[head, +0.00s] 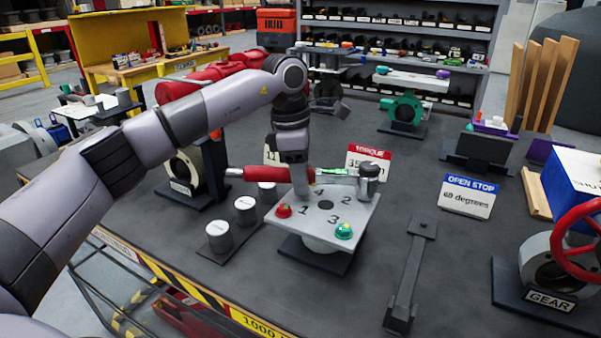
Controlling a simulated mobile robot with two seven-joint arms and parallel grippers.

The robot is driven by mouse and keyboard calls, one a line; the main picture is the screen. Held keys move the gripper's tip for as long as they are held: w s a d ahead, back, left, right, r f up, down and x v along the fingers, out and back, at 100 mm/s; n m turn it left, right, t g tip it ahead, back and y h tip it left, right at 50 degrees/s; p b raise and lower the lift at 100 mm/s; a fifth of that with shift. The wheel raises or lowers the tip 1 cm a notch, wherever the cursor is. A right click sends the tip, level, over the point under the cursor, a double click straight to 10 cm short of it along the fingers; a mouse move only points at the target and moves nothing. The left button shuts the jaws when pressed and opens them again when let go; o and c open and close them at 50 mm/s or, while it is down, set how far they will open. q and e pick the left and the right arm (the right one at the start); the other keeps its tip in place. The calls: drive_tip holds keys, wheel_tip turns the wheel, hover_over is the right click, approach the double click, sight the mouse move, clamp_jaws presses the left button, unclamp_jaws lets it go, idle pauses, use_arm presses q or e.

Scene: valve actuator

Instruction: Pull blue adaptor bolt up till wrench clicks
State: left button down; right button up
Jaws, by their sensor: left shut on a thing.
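A torque wrench (267,174) with a red handle, a green section and a silver head lies level above a grey adaptor plate (318,218). My left gripper (301,188) comes down from above and is shut on the wrench, just right of its red handle. The wrench head (370,178) is over the plate's back right corner, near the number 2. No blue bolt shows; the head may hide it. A red bolt (284,211) stands by number 1 and a green bolt (344,231) by number 3. My right gripper is not in view.
A white "TORQUE" sign (369,158) stands behind the wrench. Several white cylinders (219,237) stand left of the plate. A dark bar tool (410,278) lies to the right, below an "OPEN STOP" sign (469,196). A red handwheel (575,240) stands at the right edge.

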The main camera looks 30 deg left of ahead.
use_arm(q)
drive_tip(key=shift+w+a+r+m+p, duration=0.1)
drive_tip(key=shift+w+a+m+p, duration=0.1)
drive_tip(key=shift+w+m+p, duration=0.45)
drive_tip(key=shift+w, duration=0.1)
drive_tip(key=shift+w+a+r+m+p, duration=0.1)
drive_tip(key=shift+w+a+m+p, duration=0.05)
drive_tip(key=shift+w+m+p, duration=0.55)
drive_tip(key=shift+w+a, duration=0.1)
drive_tip(key=shift+w, duration=0.15)
drive_tip(key=shift+p, duration=0.35)
drive_tip(key=shift+r, duration=0.1)
